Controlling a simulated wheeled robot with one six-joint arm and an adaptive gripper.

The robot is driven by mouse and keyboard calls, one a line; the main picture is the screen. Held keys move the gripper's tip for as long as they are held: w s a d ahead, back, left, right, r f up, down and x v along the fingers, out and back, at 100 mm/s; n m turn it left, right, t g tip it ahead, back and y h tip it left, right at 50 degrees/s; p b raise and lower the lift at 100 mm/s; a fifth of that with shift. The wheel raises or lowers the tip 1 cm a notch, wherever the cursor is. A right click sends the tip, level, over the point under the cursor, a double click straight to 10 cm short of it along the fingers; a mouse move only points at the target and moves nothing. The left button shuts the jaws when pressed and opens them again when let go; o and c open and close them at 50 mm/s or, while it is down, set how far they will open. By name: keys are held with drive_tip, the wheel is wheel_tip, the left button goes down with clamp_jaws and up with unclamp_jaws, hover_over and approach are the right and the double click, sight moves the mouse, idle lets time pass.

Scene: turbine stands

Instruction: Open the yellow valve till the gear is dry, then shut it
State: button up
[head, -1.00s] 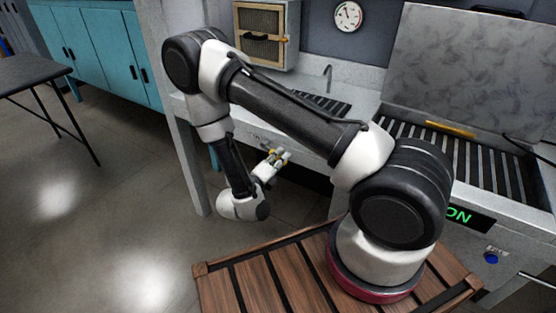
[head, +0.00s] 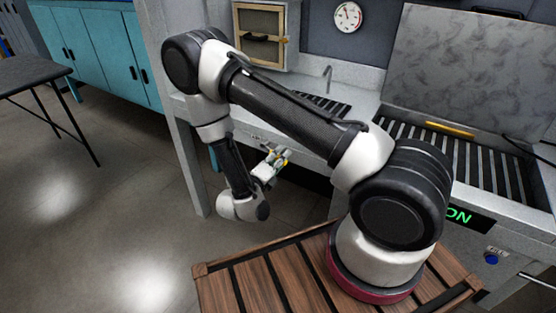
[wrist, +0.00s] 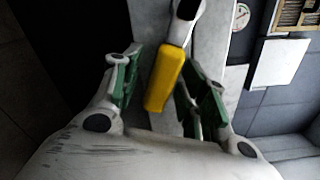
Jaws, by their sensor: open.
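The yellow valve handle (wrist: 165,75) shows in the wrist view, a yellow grip on a pale and dark lever that runs up to the top edge. My gripper (wrist: 162,62) is open, with one green-padded finger on each side of the yellow grip. Gaps show between the grip and both fingers, so it is not clamped. In the head view my gripper (head: 276,156) is small, at the front edge of the sink counter, with yellow between its fingers. The valve's body is hidden there. I cannot make out a gear in either view.
A wall gauge (head: 348,17) hangs behind. A slatted machine with a raised lid (head: 455,60) stands right. Teal cupboards (head: 95,55) and a dark table (head: 30,72) are left. Floor between is clear.

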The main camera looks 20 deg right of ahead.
drive_tip(key=v, duration=1.2)
